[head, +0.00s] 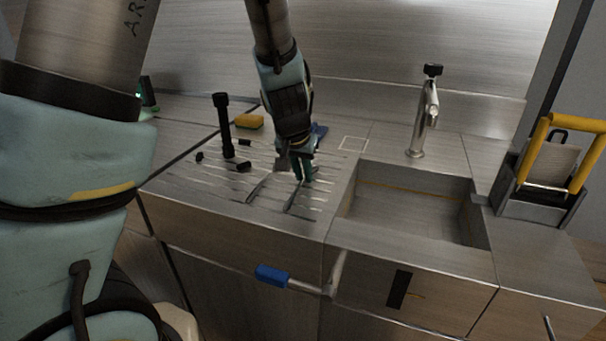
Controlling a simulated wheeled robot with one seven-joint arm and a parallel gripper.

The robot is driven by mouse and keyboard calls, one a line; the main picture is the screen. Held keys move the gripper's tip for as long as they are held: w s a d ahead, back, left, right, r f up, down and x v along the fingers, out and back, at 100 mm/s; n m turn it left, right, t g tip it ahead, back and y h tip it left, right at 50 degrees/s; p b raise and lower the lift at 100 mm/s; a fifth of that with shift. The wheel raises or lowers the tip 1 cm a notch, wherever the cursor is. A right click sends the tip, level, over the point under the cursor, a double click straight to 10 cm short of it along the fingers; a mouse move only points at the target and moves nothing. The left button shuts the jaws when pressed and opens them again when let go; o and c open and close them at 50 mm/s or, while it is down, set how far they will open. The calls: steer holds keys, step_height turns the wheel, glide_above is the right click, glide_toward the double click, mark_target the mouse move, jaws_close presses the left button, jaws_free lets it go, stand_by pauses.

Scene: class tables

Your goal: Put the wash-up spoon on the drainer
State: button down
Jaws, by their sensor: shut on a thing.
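The drainer (192,191) is the ribbed metal surface to the left of the sink. My gripper (297,172) points down over the right part of the drainer. It is shut on a slim thing, which I take to be the wash-up spoon (295,198). A thin dark shape runs down from the fingertips, close to the ribs. Whether it touches the drainer I cannot tell. The fingers hide most of the held part.
The sink basin (408,212) and tap (424,112) are right. A yellow-handled holder (553,170) stands far right.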

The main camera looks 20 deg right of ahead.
mark_target(297, 188)
steer(key=shift+f, duration=0.15)
steer(key=c, duration=1.3)
jaws_free()
steer(key=o, duration=0.4)
steer(key=shift+o, duration=0.2)
steer(key=shift+r, duration=0.2)
steer(key=p+v, duration=0.4)
steer(key=v, duration=0.7)
steer(key=s+a+f+n+g+y, duration=0.1)
steer(key=a+n, duration=0.2)
steer(key=a, duration=1.1)
steer(key=a+n+y, duration=0.2)
steer(key=a+n, duration=0.2)
steer(key=a, duration=1)
steer(key=shift+s+f+g, duration=0.35)
steer(key=shift+f+g, duration=0.05)
